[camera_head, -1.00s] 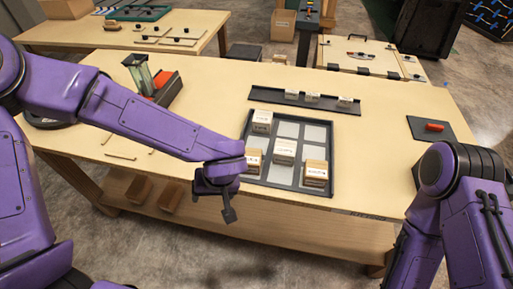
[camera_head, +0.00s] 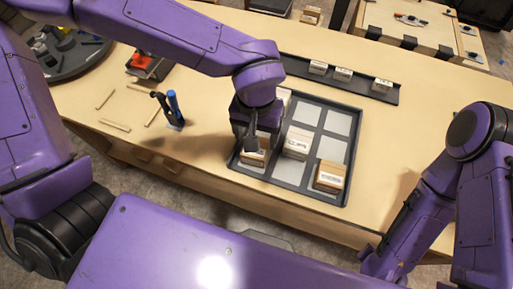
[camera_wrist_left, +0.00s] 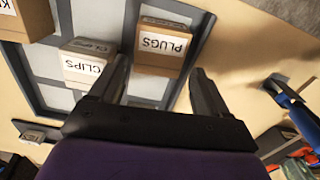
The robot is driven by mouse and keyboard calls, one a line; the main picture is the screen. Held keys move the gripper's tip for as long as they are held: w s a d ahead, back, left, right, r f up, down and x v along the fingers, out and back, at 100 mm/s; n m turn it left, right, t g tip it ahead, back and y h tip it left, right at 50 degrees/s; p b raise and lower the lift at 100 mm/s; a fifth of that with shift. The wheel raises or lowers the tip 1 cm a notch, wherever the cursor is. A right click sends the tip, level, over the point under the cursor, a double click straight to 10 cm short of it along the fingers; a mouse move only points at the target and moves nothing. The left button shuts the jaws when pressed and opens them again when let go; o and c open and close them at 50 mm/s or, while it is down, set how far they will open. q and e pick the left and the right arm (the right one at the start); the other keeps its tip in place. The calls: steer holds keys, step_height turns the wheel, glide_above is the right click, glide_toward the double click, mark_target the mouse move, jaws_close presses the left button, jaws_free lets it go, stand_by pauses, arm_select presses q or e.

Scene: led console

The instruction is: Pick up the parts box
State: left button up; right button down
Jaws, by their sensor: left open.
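A dark grid tray (camera_head: 340,122) on the wooden table holds several cardboard boxes with white labels. The PLUGS box (camera_head: 253,158) sits at the tray's front left; it also shows in the left wrist view (camera_wrist_left: 163,50). The CLIPS box (camera_head: 297,143) is beside it, and shows in the wrist view (camera_wrist_left: 85,68). Another box (camera_head: 330,177) is at the front right; its label is cut off in the wrist view. My left gripper (camera_head: 250,143) is open above the PLUGS box, with the box ahead between its fingers (camera_wrist_left: 160,85). My right gripper (camera_head: 368,255) is low at the table's front; its jaws are unclear.
A dark rack (camera_head: 362,85) with small white-labelled boxes lies behind the tray. A blue-handled tool (camera_head: 174,108) stands left of the tray, near thin wooden strips (camera_head: 115,125). A red item (camera_head: 143,62) is further back. The table right of the tray is clear.

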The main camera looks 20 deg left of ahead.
arm_select(q)
steer(key=f, duration=0.4)
steer(key=shift+s+d+f, duration=0.15)
steer(key=shift+s+f, duration=0.15)
steer(key=shift+f, duration=0.1)
steer(key=c, duration=0.8)
